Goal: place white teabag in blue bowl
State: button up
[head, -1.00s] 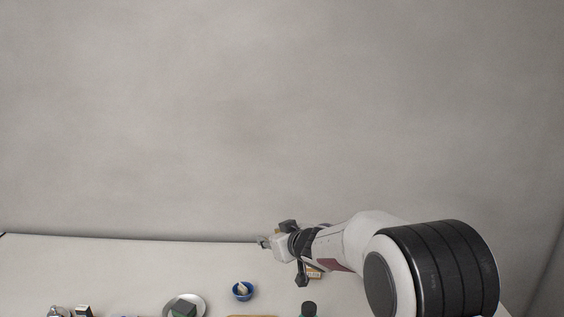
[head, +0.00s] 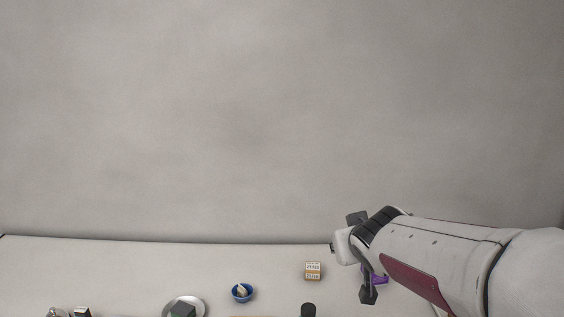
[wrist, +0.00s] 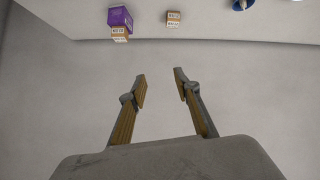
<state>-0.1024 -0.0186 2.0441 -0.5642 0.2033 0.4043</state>
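The blue bowl (head: 242,293) stands on the counter, left of my arm in the head view. A pale, whitish piece that looks like the teabag (head: 241,288) sits inside it, tilted. The bowl also shows, cut off, at the top edge of the wrist view (wrist: 238,5). My gripper (wrist: 160,77) is open, with nothing between its fingers in the wrist view. It is apart from the bowl, to its right.
An orange-and-white box (head: 313,271) stands right of the bowl. A purple box (wrist: 120,19) with another orange-and-white box (wrist: 119,34) is near my gripper. A plate (head: 200,304) with a dark green block (head: 181,311) is left of the bowl. A dark-capped item (head: 308,310) is in front.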

jog(key=s+d+f+m+g+h, duration=0.1)
jog(key=s+d, duration=0.1)
jog(key=s, duration=0.7)
jog(key=s+d+m+g, duration=0.1)
jog(key=s+d+g, duration=0.15)
jog(key=s, duration=0.55)
jog(key=s+f+g, duration=0.1)
jog(key=s+f, duration=0.2)
jog(key=s, duration=0.5)
jog(key=s+a+f+y, duration=0.1)
jog(key=s+f, duration=0.2)
jog(key=s, duration=0.6)
jog(key=shift+a+g, duration=0.3)
jog(key=shift+g, duration=0.05)
